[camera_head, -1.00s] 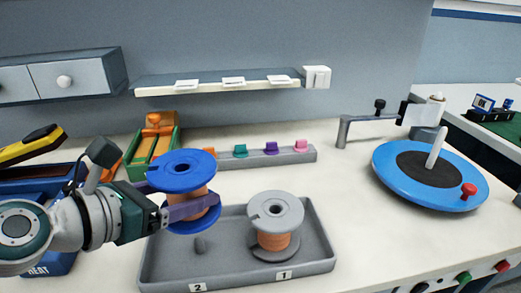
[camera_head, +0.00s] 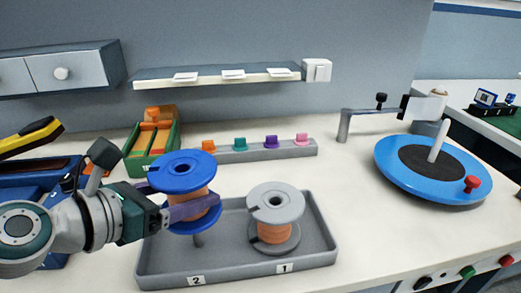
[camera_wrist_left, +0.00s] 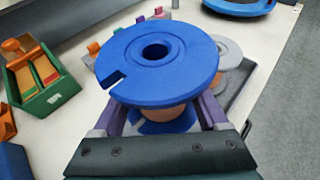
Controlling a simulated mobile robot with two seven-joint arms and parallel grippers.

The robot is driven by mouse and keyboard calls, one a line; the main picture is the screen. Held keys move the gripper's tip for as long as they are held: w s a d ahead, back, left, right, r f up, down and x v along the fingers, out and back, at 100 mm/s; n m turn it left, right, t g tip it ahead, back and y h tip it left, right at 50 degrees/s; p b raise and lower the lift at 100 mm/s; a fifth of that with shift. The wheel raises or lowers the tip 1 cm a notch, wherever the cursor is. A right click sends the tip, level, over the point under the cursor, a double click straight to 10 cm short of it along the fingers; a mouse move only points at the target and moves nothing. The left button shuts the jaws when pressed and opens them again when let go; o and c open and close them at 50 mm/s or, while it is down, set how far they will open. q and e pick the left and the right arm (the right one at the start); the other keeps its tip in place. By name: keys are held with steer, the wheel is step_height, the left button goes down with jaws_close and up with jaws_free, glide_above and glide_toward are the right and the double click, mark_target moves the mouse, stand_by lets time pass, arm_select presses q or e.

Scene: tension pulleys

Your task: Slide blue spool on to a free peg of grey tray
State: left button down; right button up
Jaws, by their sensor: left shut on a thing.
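The blue spool (camera_head: 182,172), wound with copper-coloured wire, is upright in my left gripper (camera_head: 190,207), which is shut on its middle. It is held above the left part of the grey tray (camera_head: 320,262). The free peg (camera_head: 198,240) by label 2 shows just below the spool's lower flange; whether they touch I cannot tell. A grey spool (camera_head: 275,203) stands by label 1. In the left wrist view the blue spool (camera_wrist_left: 165,60) fills the middle, its centre hole showing, and hides the free peg. My right gripper is not in view.
Behind the tray is a grey rail (camera_head: 255,153) with several coloured pegs. A green box (camera_head: 150,158) stands behind the spool, and a blue turntable (camera_head: 400,180) is at right. The table between tray and turntable is clear.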

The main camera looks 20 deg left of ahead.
arm_select(q)
steer(key=shift+r, duration=0.15)
steer(key=shift+f, duration=0.2)
stand_by(0.3)
steer(key=shift+f+b, duration=1.2)
steer(key=shift+f, duration=0.15)
steer(key=shift+f, duration=0.2)
stand_by(0.4)
steer(key=shift+f+b, duration=1.2)
steer(key=shift+f, duration=0.1)
steer(key=shift+f, duration=0.15)
stand_by(0.4)
steer(key=shift+f+b, duration=1.1)
steer(key=shift+f, duration=0.05)
